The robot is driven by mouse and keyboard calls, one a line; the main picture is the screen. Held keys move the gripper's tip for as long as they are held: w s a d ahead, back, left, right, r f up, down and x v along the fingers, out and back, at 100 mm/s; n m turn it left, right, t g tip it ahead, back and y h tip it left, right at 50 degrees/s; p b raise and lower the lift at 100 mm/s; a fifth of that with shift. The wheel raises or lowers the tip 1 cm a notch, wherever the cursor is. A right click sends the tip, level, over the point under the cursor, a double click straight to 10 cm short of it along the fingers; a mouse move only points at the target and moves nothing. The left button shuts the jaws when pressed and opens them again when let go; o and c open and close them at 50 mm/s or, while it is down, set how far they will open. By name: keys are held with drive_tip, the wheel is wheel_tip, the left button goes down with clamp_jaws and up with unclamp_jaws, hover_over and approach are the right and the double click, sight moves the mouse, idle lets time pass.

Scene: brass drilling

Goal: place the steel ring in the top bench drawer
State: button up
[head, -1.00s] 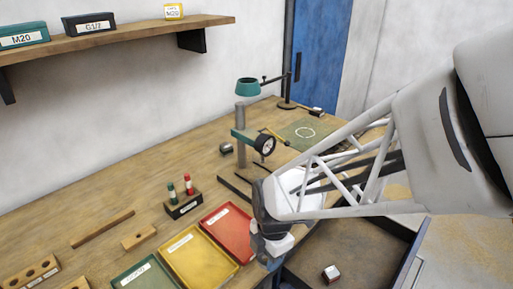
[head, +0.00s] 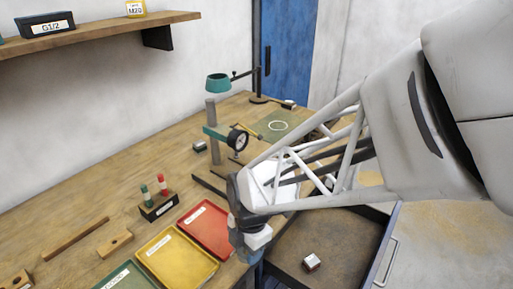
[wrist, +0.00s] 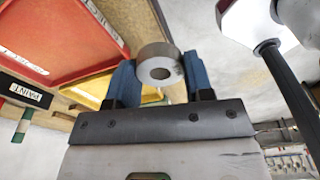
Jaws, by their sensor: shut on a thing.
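A grey steel ring (wrist: 155,53) shows in the wrist view, between the two blue fingers of my gripper (wrist: 160,76). In the head view my gripper (head: 250,250) hangs beside the red tray, at the left edge of the open bench drawer. The fingertips and the ring are not clear there. The top bench drawer (head: 352,240) is pulled out, with a brown floor. A small white-topped block (head: 311,262) lies inside it.
Red (head: 208,230), yellow (head: 180,256) and green (head: 128,277) trays stand left of my gripper. A dial gauge stand (head: 215,140) and a small rack (head: 158,205) are farther back. Most of the drawer floor is clear.

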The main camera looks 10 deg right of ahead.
sight(245, 252)
wheel_tip(245, 252, up, 4)
drive_tip(key=shift+r, duration=0.25)
drive_tip(key=shift+w+d+f, duration=0.1)
drive_tip(key=shift+w+d, duration=0.05)
drive_tip(key=shift+w, duration=0.15)
drive_tip(key=w+d+r+m, duration=0.1)
drive_tip(key=w+d+m, duration=0.1)
drive_tip(key=w+d, duration=1.3)
drive_tip(key=w+d+f+m, duration=0.1)
drive_tip(key=w+d, duration=0.4)
drive_tip(key=d, duration=0.7)
drive_tip(key=w+d+m, duration=0.1)
drive_tip(key=w+d, duration=0.4)
drive_tip(key=d, duration=0.8)
wheel_tip(245, 252, down, 22)
drive_tip(key=shift+w+a+r+t, duration=0.15)
drive_tip(key=shift+w+a+t, duration=0.05)
drive_tip(key=shift+a+t, duration=0.1)
